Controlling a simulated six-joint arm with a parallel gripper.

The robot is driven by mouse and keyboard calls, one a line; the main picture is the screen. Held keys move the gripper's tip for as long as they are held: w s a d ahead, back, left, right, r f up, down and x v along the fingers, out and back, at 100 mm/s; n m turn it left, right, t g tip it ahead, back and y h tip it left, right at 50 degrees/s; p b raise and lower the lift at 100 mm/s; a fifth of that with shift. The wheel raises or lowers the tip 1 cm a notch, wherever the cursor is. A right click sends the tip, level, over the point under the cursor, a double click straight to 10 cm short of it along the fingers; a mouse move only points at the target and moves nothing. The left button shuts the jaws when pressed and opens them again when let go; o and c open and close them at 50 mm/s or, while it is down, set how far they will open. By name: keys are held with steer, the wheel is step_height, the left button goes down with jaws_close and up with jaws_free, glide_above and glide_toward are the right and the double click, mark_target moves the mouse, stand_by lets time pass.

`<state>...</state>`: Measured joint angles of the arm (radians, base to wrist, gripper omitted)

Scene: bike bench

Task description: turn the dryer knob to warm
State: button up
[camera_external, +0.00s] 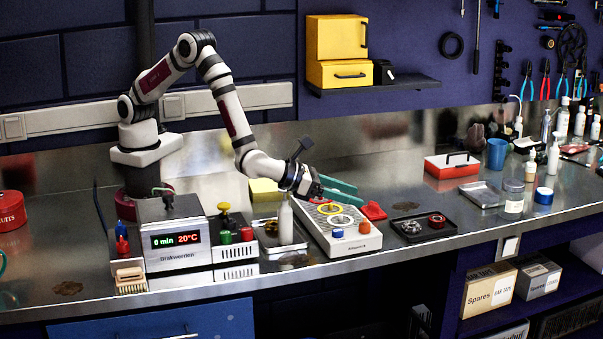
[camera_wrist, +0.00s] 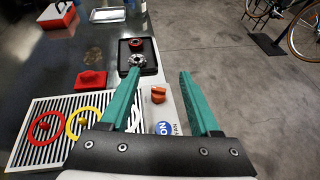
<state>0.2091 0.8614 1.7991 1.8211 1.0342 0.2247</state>
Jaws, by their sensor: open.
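The dryer looks to be the low, pale box with a slatted top (camera_external: 313,222) on the bench. In the wrist view its striped top (camera_wrist: 38,157) fills the lower left. An orange-red knob (camera_external: 364,227) and a blue round control (camera_external: 337,232) are at its front. Which setting the knob points to cannot be read. My gripper (camera_external: 359,196) has green fingers, open and empty above the box; the wrist view shows them spread (camera_wrist: 158,74).
A red block (camera_external: 373,211) lies behind the dryer. A dark tray (camera_external: 423,228) with small round parts is to its right. The bench's front edge is close.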

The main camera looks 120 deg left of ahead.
steer(key=shift+r, duration=0.45)
steer(key=n, duration=0.1)
glide_toward(363, 224)
step_height(363, 224, up, 3)
steer(key=d, duration=0.3)
steer(key=s+d+n+g+y, duration=0.1)
steer(key=s+d+n+y, duration=0.1)
steer(key=s, duration=0.1)
steer(key=shift+g, duration=0.3)
steer(key=x, duration=1.5)
steer(key=shift+f, duration=0.45)
jaws_close()
